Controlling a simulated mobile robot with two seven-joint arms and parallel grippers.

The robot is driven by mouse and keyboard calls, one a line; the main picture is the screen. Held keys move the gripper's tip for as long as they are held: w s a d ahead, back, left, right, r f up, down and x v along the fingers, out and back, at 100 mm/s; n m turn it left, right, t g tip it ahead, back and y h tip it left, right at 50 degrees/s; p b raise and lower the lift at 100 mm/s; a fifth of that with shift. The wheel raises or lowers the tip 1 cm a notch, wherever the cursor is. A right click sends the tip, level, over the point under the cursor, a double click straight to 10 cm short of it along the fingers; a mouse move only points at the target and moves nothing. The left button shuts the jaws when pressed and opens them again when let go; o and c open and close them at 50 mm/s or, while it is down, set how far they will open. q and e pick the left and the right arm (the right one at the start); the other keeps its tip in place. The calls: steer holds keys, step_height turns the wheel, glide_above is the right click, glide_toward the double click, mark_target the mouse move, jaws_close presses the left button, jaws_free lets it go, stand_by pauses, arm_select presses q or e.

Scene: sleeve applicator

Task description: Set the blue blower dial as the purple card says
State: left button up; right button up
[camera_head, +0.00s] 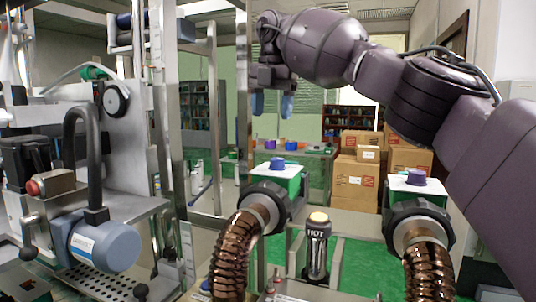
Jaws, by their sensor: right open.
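A blue dial (277,163) sits on a white plate on top of the left green blower (276,180). A purple-blue dial (415,177) sits on a like plate on the right blower (414,188). My right gripper (272,104) hangs above the left dial in the picture, fingers pointing down, open and empty, with a clear gap to the dial. The dials' settings are too small to read. I cannot make out a purple card. My left gripper is not in view.
Bronze ribbed hoses (233,262) run from both blowers' black collars. A black canister marked HOT (317,247) stands between them. A metal machine with a grey-blue motor (92,240) fills the left side. Cardboard boxes (357,180) are stacked behind.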

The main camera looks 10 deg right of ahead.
mark_target(277, 158)
steer(key=shift+m+g, duration=0.3)
steer(key=shift+m, duration=0.3)
steer(key=f, duration=0.3)
steer(key=s+f, duration=0.1)
steer(key=f, duration=0.2)
steer(key=s+f, duration=0.1)
steer(key=f, duration=0.2)
steer(key=shift+d+b, duration=0.35)
steer(key=shift+d, duration=0.05)
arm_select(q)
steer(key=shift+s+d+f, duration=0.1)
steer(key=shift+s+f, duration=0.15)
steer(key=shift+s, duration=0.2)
arm_select(e)
steer(key=shift+s+f, duration=0.1)
steer(key=shift+f, duration=0.6)
